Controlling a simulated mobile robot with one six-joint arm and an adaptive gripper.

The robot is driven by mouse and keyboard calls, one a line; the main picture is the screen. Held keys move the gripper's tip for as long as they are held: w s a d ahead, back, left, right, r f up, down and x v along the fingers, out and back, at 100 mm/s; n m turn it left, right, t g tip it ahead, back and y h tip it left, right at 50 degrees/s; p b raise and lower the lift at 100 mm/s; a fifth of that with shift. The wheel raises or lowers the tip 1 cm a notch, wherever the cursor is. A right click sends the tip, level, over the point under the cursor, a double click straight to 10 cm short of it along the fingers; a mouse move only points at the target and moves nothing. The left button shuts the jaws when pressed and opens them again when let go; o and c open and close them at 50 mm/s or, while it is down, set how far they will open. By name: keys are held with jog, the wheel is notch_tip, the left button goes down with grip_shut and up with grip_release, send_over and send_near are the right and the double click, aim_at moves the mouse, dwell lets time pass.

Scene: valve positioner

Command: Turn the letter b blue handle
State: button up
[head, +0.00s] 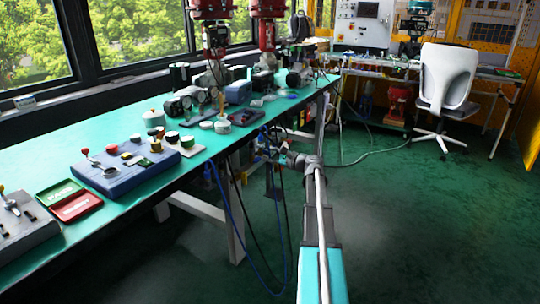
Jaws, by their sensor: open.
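I cannot make out a letter b or a clearly blue handle in the head view; any such marking is too small to read. My arm reaches forward from the bottom of the picture, and my gripper (266,144) is open at its far end, small and dark against the clutter beside the green table's (120,128) right edge. Its fingers are hard to separate from the cables there. A blue box (124,170) with levers and knobs, one lever red-tipped (84,151), stands on the table to the left, well apart from my gripper.
A grey lever box (22,226) and a green-and-red case (70,200) lie at the near left. Several valve devices with red tops (268,8) stand farther back. Blue cable (232,215) hangs below my gripper. A white chair (447,78) stands at back right; the green floor (420,220) is clear.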

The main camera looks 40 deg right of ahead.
grip_shut()
jog(key=shift+n, duration=0.5)
jog(key=n, duration=0.8)
dwell(0.5)
dwell(0.4)
grip_release()
